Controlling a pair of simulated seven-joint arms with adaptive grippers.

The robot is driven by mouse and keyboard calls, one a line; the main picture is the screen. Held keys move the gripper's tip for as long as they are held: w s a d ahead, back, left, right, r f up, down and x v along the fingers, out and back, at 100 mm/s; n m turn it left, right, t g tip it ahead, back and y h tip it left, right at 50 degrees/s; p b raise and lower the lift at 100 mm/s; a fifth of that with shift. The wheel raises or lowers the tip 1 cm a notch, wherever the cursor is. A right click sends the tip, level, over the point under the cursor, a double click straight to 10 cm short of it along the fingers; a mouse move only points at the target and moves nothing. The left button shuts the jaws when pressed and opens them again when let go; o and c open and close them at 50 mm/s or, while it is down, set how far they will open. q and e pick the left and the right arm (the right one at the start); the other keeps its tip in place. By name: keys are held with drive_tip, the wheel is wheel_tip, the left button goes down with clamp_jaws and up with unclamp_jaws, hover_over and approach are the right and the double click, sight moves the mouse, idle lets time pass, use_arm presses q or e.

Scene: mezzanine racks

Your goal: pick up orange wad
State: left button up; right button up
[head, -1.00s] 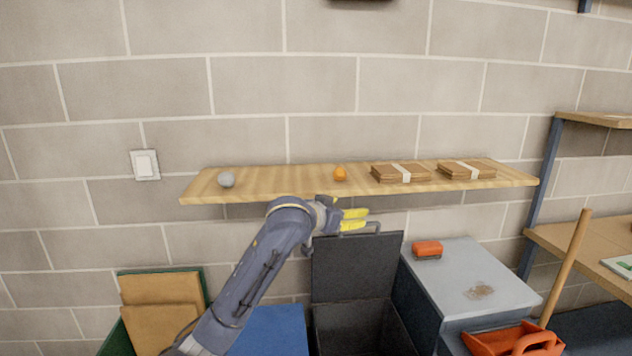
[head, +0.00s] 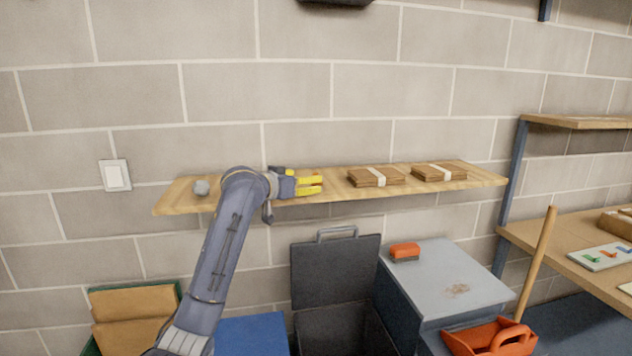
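My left gripper (head: 314,184) is at the wooden wall shelf (head: 227,199), its yellow fingers pointing right. The fingers are apart, one above the other in the picture, with a narrow gap between them. They cover the spot on the shelf where the orange wad lay. The wad is mostly or wholly hidden by the fingers, with only an orange tint between them. I cannot tell whether they touch it. My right gripper is not in view.
A grey ball (head: 201,188) lies on the shelf to the left. Two banded brown bundles (head: 362,179) (head: 427,174) lie to the right.

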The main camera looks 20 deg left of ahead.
use_arm(q)
drive_tip(key=shift+x, duration=3.75)
drive_tip(key=shift+f, duration=0.1)
drive_tip(key=shift+c, duration=0.4)
drive_tip(key=c, duration=1.2)
